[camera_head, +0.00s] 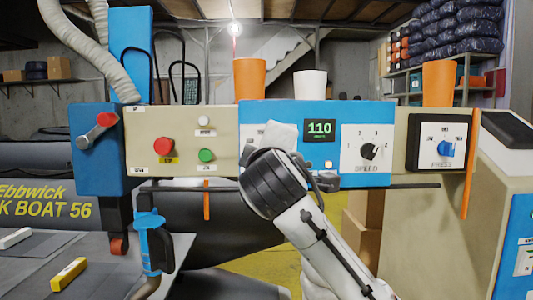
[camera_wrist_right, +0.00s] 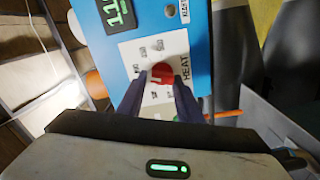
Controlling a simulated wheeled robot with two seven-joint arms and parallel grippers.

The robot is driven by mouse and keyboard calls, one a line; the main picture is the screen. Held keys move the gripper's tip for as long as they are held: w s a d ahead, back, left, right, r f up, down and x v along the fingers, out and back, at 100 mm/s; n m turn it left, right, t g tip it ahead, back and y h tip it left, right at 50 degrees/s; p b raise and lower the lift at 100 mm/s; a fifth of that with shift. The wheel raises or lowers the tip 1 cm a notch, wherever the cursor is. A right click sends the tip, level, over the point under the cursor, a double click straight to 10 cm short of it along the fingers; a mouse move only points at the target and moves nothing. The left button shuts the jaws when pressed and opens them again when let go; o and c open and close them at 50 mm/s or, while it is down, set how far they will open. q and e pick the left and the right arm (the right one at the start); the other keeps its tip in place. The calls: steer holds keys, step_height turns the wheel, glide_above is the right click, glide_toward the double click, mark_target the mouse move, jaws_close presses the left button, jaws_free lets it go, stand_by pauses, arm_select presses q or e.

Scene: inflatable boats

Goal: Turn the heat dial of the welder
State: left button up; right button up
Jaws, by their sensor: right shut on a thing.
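The welder's control panel (camera_head: 256,112) is a blue box with a green display (camera_head: 319,128) reading 110. The red heat dial (camera_wrist_right: 163,71) sits on a white plate marked HEAT in the right wrist view. My right gripper (camera_wrist_right: 161,84) has its two dark fingers on either side of this dial, shut on it. In the head view my right gripper and wrist cover the heat dial and most of its plate. The black speed dial (camera_head: 368,151) is on a white plate to the right. My left gripper is not in view.
A beige panel left of the blue box has a red button (camera_head: 163,147) and a green button (camera_head: 206,155). A blue press dial (camera_head: 445,149) is at the right. Orange cups (camera_head: 249,79) and a white cup (camera_head: 310,84) stand on top. A grey boat (camera_head: 40,185) lies at left.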

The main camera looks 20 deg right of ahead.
steer(key=o, duration=1)
steer(key=shift+o, duration=0.2)
steer(key=b+v, duration=0.1)
steer(key=v, duration=0.9)
steer(key=shift+s, duration=0.2)
